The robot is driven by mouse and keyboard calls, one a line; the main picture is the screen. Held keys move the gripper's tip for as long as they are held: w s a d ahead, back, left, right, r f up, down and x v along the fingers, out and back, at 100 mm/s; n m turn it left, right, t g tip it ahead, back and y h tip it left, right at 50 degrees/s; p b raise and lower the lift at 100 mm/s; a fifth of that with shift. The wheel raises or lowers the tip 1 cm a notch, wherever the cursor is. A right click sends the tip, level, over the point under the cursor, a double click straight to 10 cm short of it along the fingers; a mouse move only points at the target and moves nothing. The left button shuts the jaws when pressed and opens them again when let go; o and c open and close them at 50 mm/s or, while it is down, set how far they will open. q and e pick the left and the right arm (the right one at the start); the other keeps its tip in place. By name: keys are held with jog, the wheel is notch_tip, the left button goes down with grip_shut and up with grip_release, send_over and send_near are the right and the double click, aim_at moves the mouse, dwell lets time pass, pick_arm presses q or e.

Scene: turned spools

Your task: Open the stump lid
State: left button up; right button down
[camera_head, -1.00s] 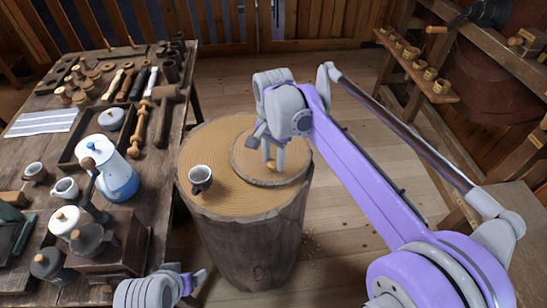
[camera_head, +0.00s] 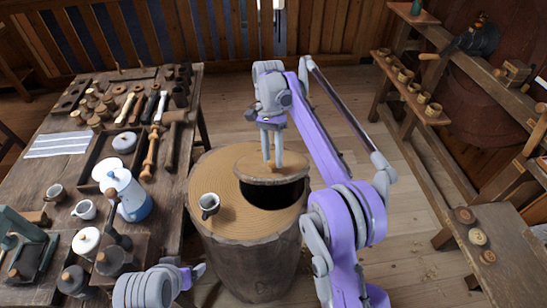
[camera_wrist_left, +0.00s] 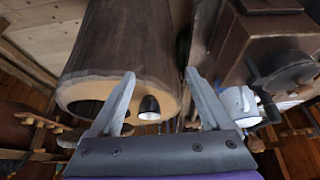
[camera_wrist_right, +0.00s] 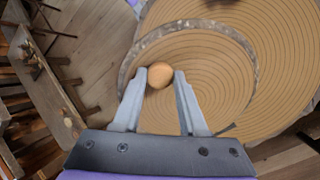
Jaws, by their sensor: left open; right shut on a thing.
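The stump (camera_head: 250,262) stands upright in the middle of the head view, with a dark round opening (camera_head: 268,195) in its top. Its round wooden lid (camera_head: 255,158) is raised above the opening and lies over its far part. My right gripper (camera_head: 272,160) is shut on the lid's small round knob (camera_wrist_right: 159,75); the ringed lid (camera_wrist_right: 205,85) fills much of the right wrist view. My left gripper (camera_wrist_left: 165,82) is open and empty, low by the near left side of the stump. The stump (camera_wrist_left: 125,40) also shows in the left wrist view.
A dark cup (camera_head: 208,203) stands on the stump's left rim. The cluttered workbench (camera_head: 150,205) on the left holds a blue-and-white pot (camera_head: 125,195) and wooden tools. A bench (camera_head: 500,225) with small discs stands at right.

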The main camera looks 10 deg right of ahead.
pick_arm(q)
jog(key=shift+w+r, duration=0.15)
jog(key=shift+r, duration=0.25)
